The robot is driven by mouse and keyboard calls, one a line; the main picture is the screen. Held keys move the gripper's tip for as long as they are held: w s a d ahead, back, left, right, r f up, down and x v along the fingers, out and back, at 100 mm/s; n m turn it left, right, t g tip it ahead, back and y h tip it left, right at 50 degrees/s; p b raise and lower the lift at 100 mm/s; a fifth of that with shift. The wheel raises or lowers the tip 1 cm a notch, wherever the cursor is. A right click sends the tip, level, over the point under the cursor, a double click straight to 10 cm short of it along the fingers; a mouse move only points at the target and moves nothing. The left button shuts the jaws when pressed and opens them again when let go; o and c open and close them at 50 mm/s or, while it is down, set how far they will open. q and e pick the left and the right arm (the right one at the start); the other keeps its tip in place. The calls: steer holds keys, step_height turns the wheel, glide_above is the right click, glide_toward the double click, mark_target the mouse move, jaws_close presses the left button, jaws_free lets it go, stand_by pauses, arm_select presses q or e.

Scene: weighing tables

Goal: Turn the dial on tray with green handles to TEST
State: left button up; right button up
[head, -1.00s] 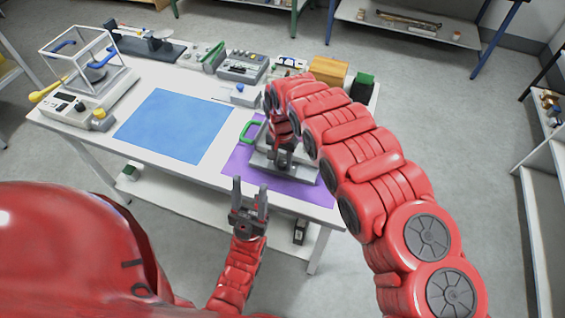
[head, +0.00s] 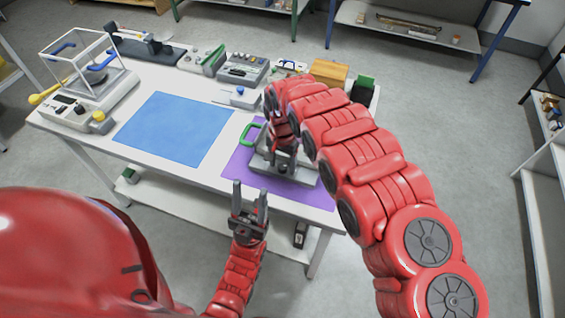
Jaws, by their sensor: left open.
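The grey tray (head: 299,175) sits on the purple mat (head: 236,166) at the right end of the table. Its green handle (head: 249,132) shows on the left side; the far side is behind my arm. My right gripper (head: 282,160) points down over the middle of the tray, close to it or touching it. Its fingertips and the dial are hidden, so I cannot tell its state. My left gripper (head: 250,197) is open and empty, in front of the table's front edge.
A blue mat (head: 172,126) lies left of the purple one. A balance with a clear case (head: 85,92) stands at the far left. Several instruments line the back edge, with a wooden box (head: 329,72) and a green-and-black block (head: 363,88) at the right.

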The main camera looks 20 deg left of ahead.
steer(key=shift+r, duration=0.45)
step_height(320, 180, up, 6)
steer(key=shift+w+f+b, duration=0.1)
steer(key=shift+f+b, duration=0.1)
steer(key=shift+b, duration=0.1)
step_height(320, 180, up, 6)
steer(key=p, duration=0.4)
step_height(320, 180, up, 5)
glide_above(283, 165)
steer(key=shift+b, duration=0.45)
